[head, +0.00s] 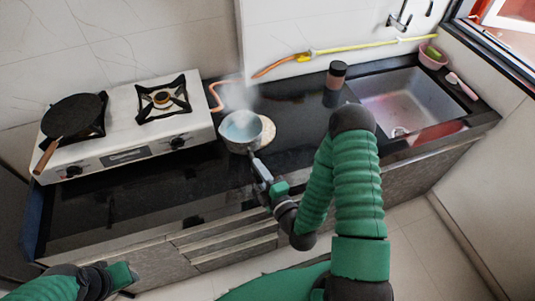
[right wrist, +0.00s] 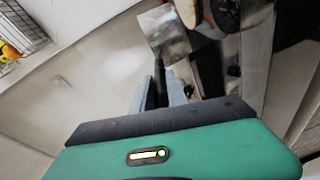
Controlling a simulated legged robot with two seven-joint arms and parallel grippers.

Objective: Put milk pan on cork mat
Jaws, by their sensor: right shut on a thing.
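The milk pan (head: 241,129) is a small metal pan with pale steaming contents. In the head view it is at the middle of the counter, right of the stove. The round tan cork mat (head: 267,134) shows at the pan's right side, partly hidden by it. I cannot tell whether the pan touches the mat or hangs just over it. My right gripper (head: 263,174) is shut on the pan's handle, in front of the pan. In the right wrist view its fingers (right wrist: 160,88) close around a dark handle. My left gripper (head: 128,277) is at the lower left, away from the pan; its jaws are unclear.
A white stove (head: 125,140) with a dark frying pan (head: 72,116) stands at left. A dark jar (head: 336,75) stands behind the mat, left of the sink (head: 412,98). A pink bowl (head: 433,55) is at the far right. The black counter (head: 150,195) in front of the stove is clear.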

